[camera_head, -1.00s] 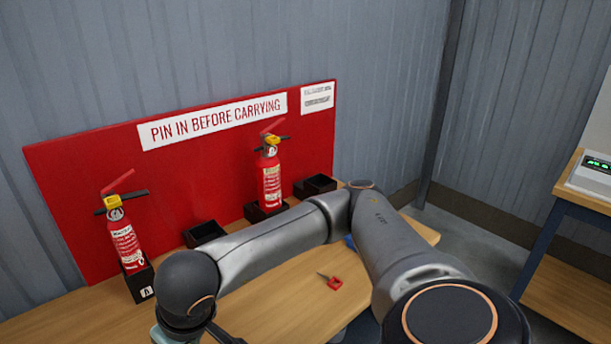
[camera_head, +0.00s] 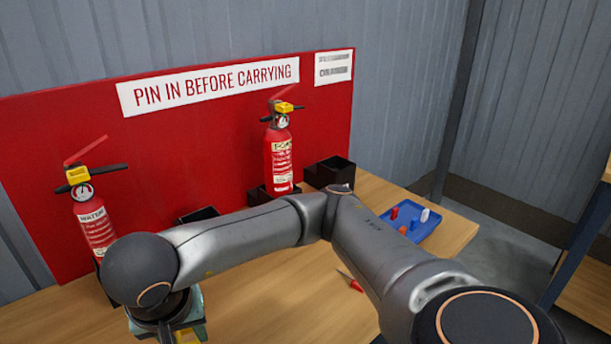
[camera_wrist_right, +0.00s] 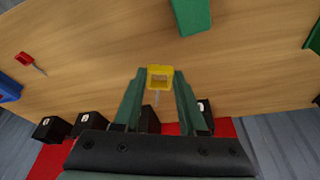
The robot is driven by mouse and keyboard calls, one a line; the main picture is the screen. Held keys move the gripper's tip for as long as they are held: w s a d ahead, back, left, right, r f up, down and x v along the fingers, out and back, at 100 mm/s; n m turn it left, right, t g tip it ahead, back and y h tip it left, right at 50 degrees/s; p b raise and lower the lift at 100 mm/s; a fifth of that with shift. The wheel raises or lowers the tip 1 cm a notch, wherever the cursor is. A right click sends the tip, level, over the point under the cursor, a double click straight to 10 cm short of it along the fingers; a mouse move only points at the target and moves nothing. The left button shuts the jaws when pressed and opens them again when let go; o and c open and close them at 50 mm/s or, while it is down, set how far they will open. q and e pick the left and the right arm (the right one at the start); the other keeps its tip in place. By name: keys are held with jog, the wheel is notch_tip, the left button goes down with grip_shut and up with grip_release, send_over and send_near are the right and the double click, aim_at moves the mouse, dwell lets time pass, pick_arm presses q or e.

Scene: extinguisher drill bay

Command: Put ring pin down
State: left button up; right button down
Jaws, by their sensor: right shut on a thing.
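My right gripper (camera_wrist_right: 158,82) is shut on the yellow ring pin (camera_wrist_right: 160,69) in the right wrist view. The pin's square ring sits between the green fingertips, and its thin metal shank points back toward the palm. The wooden table (camera_wrist_right: 90,55) lies beyond it; I cannot tell the height of the pin above it. In the head view my right arm reaches across to the left, and its gripper is mostly hidden at the bottom edge. A red ring pin (camera_head: 355,285) lies on the table, also in the right wrist view (camera_wrist_right: 25,58). My left gripper is not identifiable.
Two red fire extinguishers (camera_head: 95,226) (camera_head: 281,160) stand before the red board (camera_head: 50,150). Black holders (camera_head: 330,172) line its foot. A blue tray (camera_head: 428,226) with small items is at the right. Unidentified green shapes (camera_wrist_right: 191,30) edge the wrist view. Table around the red pin is clear.

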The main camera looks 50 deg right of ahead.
jog(key=shift+a+f+m, duration=0.1)
jog(key=shift+f+m, duration=0.2)
jog(key=shift+d, duration=0.2)
jog(key=b, duration=0.4)
send_near(235, 319)
jog(key=a+r, duration=0.2)
jog(key=a, duration=0.1)
jog(key=d+f, duration=0.2)
jog(key=f, duration=0.1)
jog(key=shift+w+d+f+b, duration=0.15)
jog(key=shift+w+d+b, duration=0.15)
jog(key=shift+w+b, duration=0.1)
jog(key=shift+w+d+f, duration=0.2)
jog(key=shift+d+f, duration=0.15)
jog(key=shift+f, duration=0.15)
jog(key=x, duration=0.3)
jog(key=shift+s+d+f+b, duration=0.1)
jog(key=shift+s+f+b, duration=0.15)
jog(key=shift+b, duration=0.15)
jog(key=shift+f, duration=0.15)
pick_arm(q)
jog(key=f, duration=0.1)
jog(key=a+f, duration=0.1)
jog(key=f, duration=0.1)
jog(key=shift+w+f+t, duration=0.2)
jog(key=shift+f+t, duration=0.1)
jog(key=shift+t, duration=0.1)
